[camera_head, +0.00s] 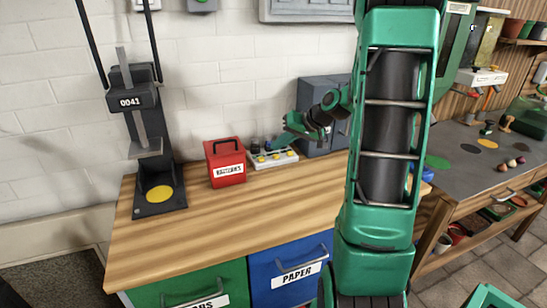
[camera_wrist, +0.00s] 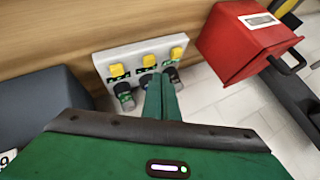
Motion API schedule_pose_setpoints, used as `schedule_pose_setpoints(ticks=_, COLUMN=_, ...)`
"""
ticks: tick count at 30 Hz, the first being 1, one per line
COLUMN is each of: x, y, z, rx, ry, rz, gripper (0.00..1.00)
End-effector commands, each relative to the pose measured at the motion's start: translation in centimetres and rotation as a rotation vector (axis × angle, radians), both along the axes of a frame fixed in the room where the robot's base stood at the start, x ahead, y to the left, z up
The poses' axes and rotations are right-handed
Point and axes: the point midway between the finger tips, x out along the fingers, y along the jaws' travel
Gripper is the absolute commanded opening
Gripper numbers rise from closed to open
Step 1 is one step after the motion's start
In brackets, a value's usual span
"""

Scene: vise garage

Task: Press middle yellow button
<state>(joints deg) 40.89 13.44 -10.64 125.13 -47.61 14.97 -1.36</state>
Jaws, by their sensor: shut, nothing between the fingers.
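A white panel (camera_wrist: 104,62) carries three yellow buttons in a row. The middle yellow button (camera_wrist: 148,61) is in view between two others (camera_wrist: 118,71) and (camera_wrist: 177,53). In the head view the panel (camera_head: 286,162) lies at the back of the wooden workbench, beside a red box. My gripper (camera_wrist: 158,77) is shut and empty; its fingertips show just below the middle button and a little to its right in the wrist view. I cannot tell whether they touch the panel. The fingers partly cover the dark knobs below the buttons. In the head view my gripper (camera_head: 290,130) is above the panel.
The red box (camera_head: 226,168) stands close to the panel's left. A grey cabinet (camera_head: 315,92) stands behind and to the right. A black press-like stand (camera_head: 160,200) is at the bench's left end. The front of the wooden bench (camera_head: 190,235) is clear.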

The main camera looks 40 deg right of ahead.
Motion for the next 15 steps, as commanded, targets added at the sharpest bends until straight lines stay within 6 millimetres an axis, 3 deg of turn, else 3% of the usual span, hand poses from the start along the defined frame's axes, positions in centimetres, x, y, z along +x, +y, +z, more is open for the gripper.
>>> schedule_pose_setpoints(ticks=15, x=0.0, y=0.0, z=4.3, rx=-0.003, ry=-0.003, rz=0.001, gripper=0.00)
